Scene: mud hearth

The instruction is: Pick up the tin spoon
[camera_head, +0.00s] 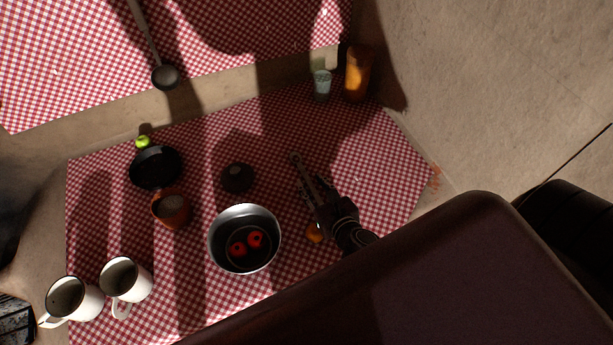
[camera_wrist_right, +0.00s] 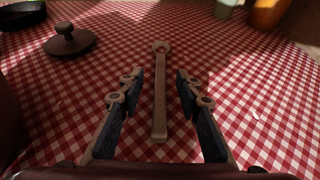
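The tin spoon (camera_head: 296,160) lies on the red checked cloth, its far end showing beyond my right gripper in the head view. In the right wrist view the spoon (camera_wrist_right: 159,98) lies lengthwise, its rounded end far from me and its straight handle toward me. My right gripper (camera_head: 317,192) is over the handle. In the right wrist view its two fingers (camera_wrist_right: 158,80) are spread, one on each side of the handle, with a gap on both sides. My left gripper is not in view.
A steel pot (camera_head: 213,245) with red pieces inside stands left of my right gripper, and an orange item (camera_head: 314,234) beside it. A dark knobbed lid (camera_head: 237,178), black pan (camera_head: 155,167) and clay mug (camera_head: 172,210) are farther left. A glass (camera_head: 321,84) and amber jar (camera_head: 357,73) stand behind.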

